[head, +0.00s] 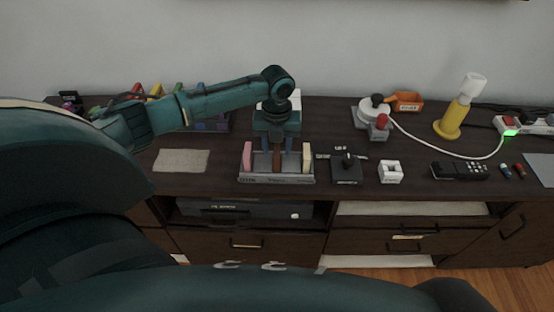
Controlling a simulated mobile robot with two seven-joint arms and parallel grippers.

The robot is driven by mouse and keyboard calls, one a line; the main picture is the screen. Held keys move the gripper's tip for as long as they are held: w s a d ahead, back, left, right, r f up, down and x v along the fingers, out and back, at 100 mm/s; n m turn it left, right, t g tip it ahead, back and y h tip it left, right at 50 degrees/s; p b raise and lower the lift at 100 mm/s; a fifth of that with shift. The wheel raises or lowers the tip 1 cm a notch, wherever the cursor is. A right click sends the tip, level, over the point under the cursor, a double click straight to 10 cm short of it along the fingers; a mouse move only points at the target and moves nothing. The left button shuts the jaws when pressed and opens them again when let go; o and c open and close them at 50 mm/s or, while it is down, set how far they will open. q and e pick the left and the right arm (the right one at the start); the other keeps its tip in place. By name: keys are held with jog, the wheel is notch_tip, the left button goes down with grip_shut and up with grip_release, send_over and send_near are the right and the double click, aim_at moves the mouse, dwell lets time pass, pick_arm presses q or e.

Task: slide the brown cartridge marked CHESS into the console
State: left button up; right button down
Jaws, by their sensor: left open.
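A brown upright piece (277,162), likely the CHESS cartridge, stands in a grey rack (288,181) on the dark sideboard; its marking is too small to read. A pink piece (247,157) and a cream piece (306,158) stand in the same rack to its left and right. My left gripper (277,151) points down over the rack, open, with its fingers on either side of the brown piece's top; I cannot tell whether they touch it. A dark box (245,210) with a white knob sits in the sideboard's open shelf; I cannot tell whether it is the console. My right gripper is not in view.
A black joystick unit (346,168) and a small white block (390,172) stand right of the rack. Farther right are a black keypad device (459,171), a yellow lamp (453,122) and a white cable. A pale cloth (181,161) lies left of the rack.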

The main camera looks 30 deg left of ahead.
pick_arm(q)
jog(key=shift+f, duration=1.45)
jog(key=shift+c, duration=0.3)
grip_shut()
